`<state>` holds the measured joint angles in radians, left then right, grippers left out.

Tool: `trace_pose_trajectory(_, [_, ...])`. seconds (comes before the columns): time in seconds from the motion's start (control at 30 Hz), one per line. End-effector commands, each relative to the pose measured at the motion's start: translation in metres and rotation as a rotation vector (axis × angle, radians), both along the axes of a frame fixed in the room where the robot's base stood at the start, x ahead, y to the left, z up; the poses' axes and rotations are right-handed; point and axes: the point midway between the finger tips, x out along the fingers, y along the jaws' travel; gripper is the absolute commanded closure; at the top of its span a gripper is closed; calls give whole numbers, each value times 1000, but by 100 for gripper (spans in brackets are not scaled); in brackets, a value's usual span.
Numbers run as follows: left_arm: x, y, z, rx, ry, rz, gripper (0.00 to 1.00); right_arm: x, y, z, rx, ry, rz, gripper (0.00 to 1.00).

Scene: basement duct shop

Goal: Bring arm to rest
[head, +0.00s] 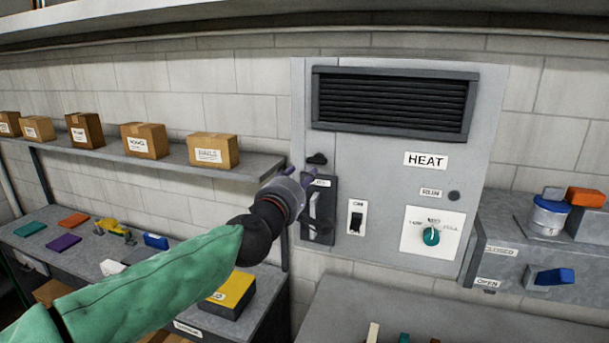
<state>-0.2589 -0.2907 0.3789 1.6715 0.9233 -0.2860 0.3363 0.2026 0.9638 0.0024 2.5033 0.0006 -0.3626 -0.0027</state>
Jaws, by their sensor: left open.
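My left arm, in a green sleeve, reaches in from the lower left of the head view. My left gripper (306,182) is at the left part of a grey heater panel (385,170), in front of a dark lever plate (319,222) with a light handle. The gripper's fingers are apart, and I see nothing between them. I cannot tell whether they touch the plate, since the wrist covers part of it. My right gripper is not in view.
Beside the plate are a switch (356,217) and a green knob (431,236). A shelf (180,160) with several boxes and a bench (60,240) are on the left. A grey ledge with a blue handle (555,276) is on the right. A grey surface (440,315) lies below.

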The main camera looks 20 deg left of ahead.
Motion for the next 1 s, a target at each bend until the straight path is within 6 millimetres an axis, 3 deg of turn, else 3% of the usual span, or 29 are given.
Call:
trace_pose_trajectory(0.57, [-2,-1,-6,6,7,-1,56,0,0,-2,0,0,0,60])
trace_pose_trajectory(0.67, [6,-4,-34,40,39,-5,56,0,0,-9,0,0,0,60])
trace_pose_trajectory(0.77, [19,-10,-85,104,97,-15,56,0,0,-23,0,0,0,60])
trace_pose_trajectory(1.0, [41,-24,-242,300,275,-70,56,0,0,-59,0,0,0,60])
